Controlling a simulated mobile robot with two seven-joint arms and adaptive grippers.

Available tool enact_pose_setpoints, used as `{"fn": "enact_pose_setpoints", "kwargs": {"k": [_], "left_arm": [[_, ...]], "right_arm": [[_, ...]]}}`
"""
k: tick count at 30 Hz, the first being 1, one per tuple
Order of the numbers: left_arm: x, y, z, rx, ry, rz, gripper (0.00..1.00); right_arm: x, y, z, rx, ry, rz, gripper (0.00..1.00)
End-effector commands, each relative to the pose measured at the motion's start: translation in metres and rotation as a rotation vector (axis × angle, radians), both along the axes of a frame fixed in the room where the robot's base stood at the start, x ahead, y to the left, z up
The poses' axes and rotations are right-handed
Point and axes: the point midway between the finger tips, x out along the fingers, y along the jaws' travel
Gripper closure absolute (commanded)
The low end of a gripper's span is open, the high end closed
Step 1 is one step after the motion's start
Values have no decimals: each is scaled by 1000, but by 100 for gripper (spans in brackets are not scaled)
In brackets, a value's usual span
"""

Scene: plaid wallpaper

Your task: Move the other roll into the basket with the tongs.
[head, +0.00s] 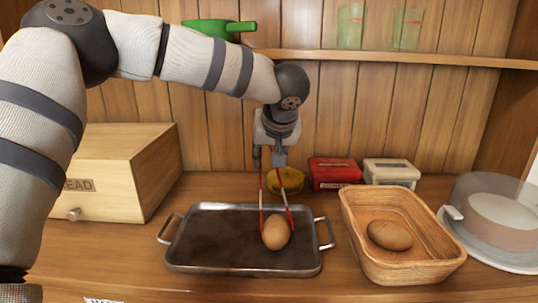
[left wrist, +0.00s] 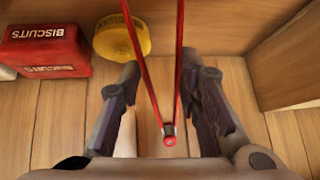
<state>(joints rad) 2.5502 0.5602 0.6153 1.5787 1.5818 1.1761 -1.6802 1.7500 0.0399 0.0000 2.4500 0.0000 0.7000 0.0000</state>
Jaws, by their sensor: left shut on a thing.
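My left gripper (head: 272,160) is above the dark metal tray and shut on the red tongs (head: 288,198), which hang downward. The tongs (left wrist: 150,84) also run between my fingers in the left wrist view. One brown roll (head: 277,232) is at the tray's right part, with the tong arms reaching down on either side of it. I cannot tell whether the tips press on it or whether it is lifted. Another roll (head: 390,235) lies in the wicker basket (head: 441,268), right of the tray (head: 215,240). My right gripper is not in view.
A wooden bread box (head: 125,180) stands at the left. A clear-domed dish (head: 490,205) stands right of the basket. A shelf (head: 400,57) runs above.

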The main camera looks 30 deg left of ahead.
Motion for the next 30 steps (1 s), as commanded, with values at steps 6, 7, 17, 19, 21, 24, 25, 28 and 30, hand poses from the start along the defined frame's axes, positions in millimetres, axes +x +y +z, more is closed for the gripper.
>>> {"fn": "enact_pose_setpoints", "kwargs": {"k": [6, 7, 17, 19, 21, 24, 25, 28, 30], "left_arm": [[1, 0, 9, 0, -4, 0, 100], [1, 0, 13, 0, -4, -1, 100], [1, 0, 53, 0, -4, 0, 100], [0, 0, 62, 0, -4, 1, 100], [1, 0, 70, -1, -5, 1, 100], [1, 0, 82, 0, -4, 1, 100], [1, 0, 86, 0, -4, 0, 100], [0, 0, 98, 0, -4, 1, 100], [1, 0, 106, 1, -5, 1, 100]], "right_arm": [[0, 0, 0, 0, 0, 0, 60], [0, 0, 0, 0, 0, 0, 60], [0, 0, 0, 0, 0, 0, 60], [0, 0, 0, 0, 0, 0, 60], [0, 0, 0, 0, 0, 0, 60], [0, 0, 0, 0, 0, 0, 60], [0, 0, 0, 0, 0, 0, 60], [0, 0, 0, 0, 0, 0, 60], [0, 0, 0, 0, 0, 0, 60]]}}
